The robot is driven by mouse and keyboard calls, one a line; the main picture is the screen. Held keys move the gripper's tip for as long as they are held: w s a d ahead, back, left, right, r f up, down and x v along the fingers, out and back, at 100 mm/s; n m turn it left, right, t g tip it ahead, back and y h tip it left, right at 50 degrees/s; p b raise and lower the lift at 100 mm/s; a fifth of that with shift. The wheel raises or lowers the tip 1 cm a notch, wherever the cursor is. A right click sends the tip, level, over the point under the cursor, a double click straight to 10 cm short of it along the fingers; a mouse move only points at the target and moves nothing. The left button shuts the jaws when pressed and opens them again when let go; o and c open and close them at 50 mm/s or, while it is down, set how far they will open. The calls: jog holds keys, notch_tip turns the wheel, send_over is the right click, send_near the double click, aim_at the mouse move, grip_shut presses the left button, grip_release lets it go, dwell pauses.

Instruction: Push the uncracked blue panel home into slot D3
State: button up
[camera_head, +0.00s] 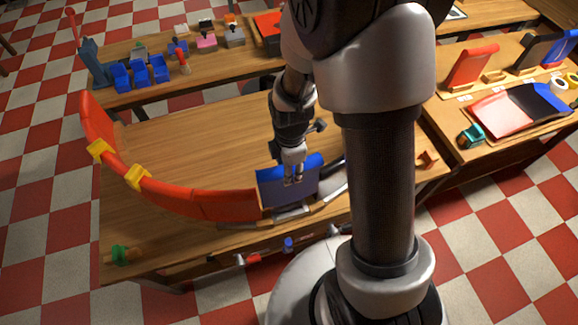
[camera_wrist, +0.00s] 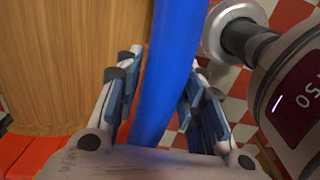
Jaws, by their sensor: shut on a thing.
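A blue panel (camera_head: 272,190) stands upright on the near side of the middle bench, at the right end of a curved row of orange-red panels (camera_head: 200,203). My gripper (camera_head: 293,177) reaches down from above and is shut on its upper part. In the wrist view the blue panel (camera_wrist: 165,75) runs between the two fingers. Grey metal supports (camera_head: 292,213) lie at its foot. I cannot tell whether its lower edge is fully seated, and no D3 label is readable. No crack shows on the visible face.
Yellow clamps (camera_head: 137,177) grip the orange row. The right bench holds an upright red panel (camera_head: 472,66) and a mat with flat panels (camera_head: 503,113). Blue bins (camera_head: 140,73) stand on the back bench. A pale body with a lit display (camera_wrist: 300,100) is close to the fingers. The bench middle is clear.

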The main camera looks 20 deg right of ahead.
jog(key=shift+w+f+b, duration=0.1)
jog(key=shift+f+b, duration=2.15)
jog(key=shift+f, duration=0.65)
jog(key=shift+f+b, duration=1.85)
jog(key=shift+f, duration=0.2)
jog(key=o, duration=1.2)
jog(key=shift+r, duration=0.1)
jog(key=r, duration=1.2)
jog(key=shift+s+r, duration=0.2)
jog(key=shift+s, duration=0.05)
jog(key=s+r+m+t, duration=0.4)
jog(key=s+r+m, duration=1)
jog(key=m, duration=0.4)
jog(key=shift+s+r, duration=0.3)
jog(key=shift+r, duration=0.3)
